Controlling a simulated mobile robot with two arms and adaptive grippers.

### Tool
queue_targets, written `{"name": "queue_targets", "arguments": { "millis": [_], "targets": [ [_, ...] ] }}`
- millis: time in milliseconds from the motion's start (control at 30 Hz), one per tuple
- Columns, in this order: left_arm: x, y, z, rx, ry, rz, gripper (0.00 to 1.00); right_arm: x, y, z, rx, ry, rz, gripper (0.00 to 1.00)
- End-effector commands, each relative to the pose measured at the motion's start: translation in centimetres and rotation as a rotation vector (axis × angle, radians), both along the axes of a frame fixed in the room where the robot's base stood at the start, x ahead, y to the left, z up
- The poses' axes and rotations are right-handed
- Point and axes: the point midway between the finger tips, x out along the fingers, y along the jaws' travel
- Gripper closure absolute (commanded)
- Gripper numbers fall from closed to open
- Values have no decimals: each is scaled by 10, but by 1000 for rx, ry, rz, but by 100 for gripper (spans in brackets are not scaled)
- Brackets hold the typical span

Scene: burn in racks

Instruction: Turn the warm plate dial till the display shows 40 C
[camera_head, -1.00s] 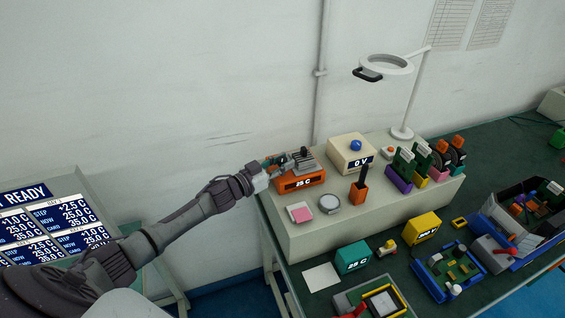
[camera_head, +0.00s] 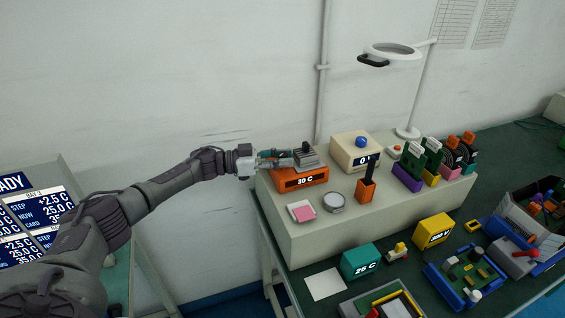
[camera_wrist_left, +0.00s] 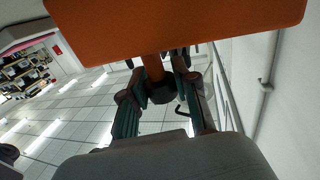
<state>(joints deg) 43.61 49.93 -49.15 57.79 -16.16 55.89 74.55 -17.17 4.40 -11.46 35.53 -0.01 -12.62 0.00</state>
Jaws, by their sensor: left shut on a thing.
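The warm plate (camera_head: 302,181) is an orange box with a grey ribbed top. It stands at the left end of the raised beige shelf, and its front display reads 30 C. My left gripper (camera_head: 284,158) is at its left side. In the left wrist view the orange underside (camera_wrist_left: 175,30) fills the top, and my left gripper (camera_wrist_left: 160,75) is shut on the dial (camera_wrist_left: 154,68), whose orange shaft shows between the fingers. In the head view the dial is hidden by the gripper. My right gripper is not in view.
On the beige shelf (camera_head: 330,232) stand a box with a blue knob (camera_head: 352,153), a round dish (camera_head: 334,202), pink notes (camera_head: 302,212) and an orange pen holder (camera_head: 366,190). A teal box (camera_head: 360,262) reading 25 C stands on the green bench below.

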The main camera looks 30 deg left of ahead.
Motion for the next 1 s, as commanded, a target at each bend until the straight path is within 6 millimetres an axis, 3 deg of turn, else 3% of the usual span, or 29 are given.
{"name": "queue_targets", "arguments": {
  "millis": [333,367,433,767,1000],
  "targets": [
    [0,0,1,-1,-1,-2,100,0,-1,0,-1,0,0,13],
    [0,0,1,-1,-1,-2,69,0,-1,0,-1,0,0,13],
    [0,0,1,-1,-1,-2,59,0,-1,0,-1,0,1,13],
    [-1,2,0,0,0,-2,59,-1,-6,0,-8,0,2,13],
    [-22,32,-1,2,3,0,59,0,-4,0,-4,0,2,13]
  ]
}}
